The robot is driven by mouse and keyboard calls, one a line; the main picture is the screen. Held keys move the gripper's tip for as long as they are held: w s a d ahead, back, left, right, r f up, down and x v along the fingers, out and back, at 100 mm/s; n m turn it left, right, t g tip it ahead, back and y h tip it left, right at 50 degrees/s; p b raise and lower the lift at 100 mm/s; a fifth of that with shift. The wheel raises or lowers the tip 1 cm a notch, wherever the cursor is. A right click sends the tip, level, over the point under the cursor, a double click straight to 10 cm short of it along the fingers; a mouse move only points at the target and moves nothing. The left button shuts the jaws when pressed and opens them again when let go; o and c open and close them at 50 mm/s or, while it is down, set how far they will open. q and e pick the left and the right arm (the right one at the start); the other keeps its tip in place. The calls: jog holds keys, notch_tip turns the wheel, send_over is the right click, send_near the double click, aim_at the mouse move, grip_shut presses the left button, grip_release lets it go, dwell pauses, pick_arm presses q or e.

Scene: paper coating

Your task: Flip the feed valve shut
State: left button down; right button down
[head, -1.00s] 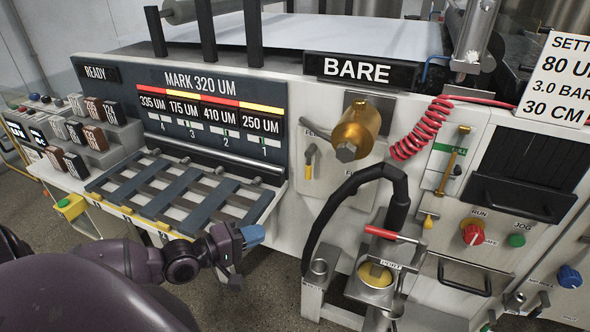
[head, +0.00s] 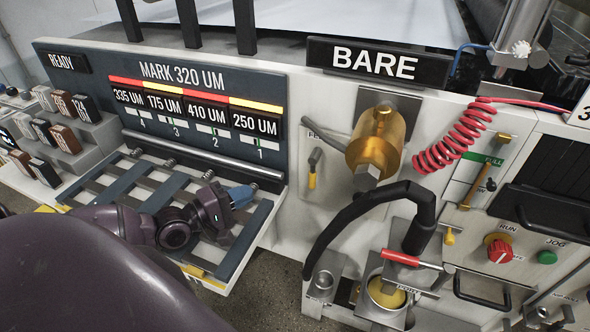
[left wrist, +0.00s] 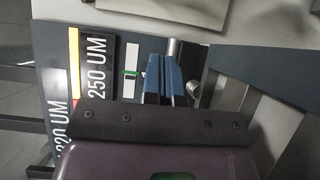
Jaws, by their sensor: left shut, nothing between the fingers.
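The feed valve lever (head: 314,164) is on the white front panel in the head view, left of the brass cylinder. It has a dark upper part and a yellow lower end, and hangs nearly straight down. The label above it is partly hidden and starts with "FE". My left gripper (head: 242,196) has blue fingers and is shut and empty. It is in front of the slatted rack, left of the lever and apart from it. Its blue fingertips also show in the left wrist view (left wrist: 164,80), in front of the gauge board. My right gripper is out of view.
The brass cylinder (head: 376,143) and a thick black hose (head: 365,205) stick out right of the lever. A red coiled hose (head: 452,140) is further right. The slatted rack (head: 215,250) lies below the MARK 320 UM board (head: 190,82).

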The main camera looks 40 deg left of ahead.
aim_at(314, 168)
pick_arm(q)
jog(key=shift+w+a, duration=0.1)
jog(key=shift+a, duration=0.05)
dwell(0.3)
jog(key=shift+w+d, duration=0.25)
jog(key=shift+w, duration=0.2)
jog(key=s+d+p+x, duration=0.1)
jog(key=d+p+x, duration=0.1)
jog(key=x, duration=0.9)
jog(key=shift+w+d, duration=0.4)
jog(key=shift+d, duration=0.05)
jog(key=shift+f, duration=0.1)
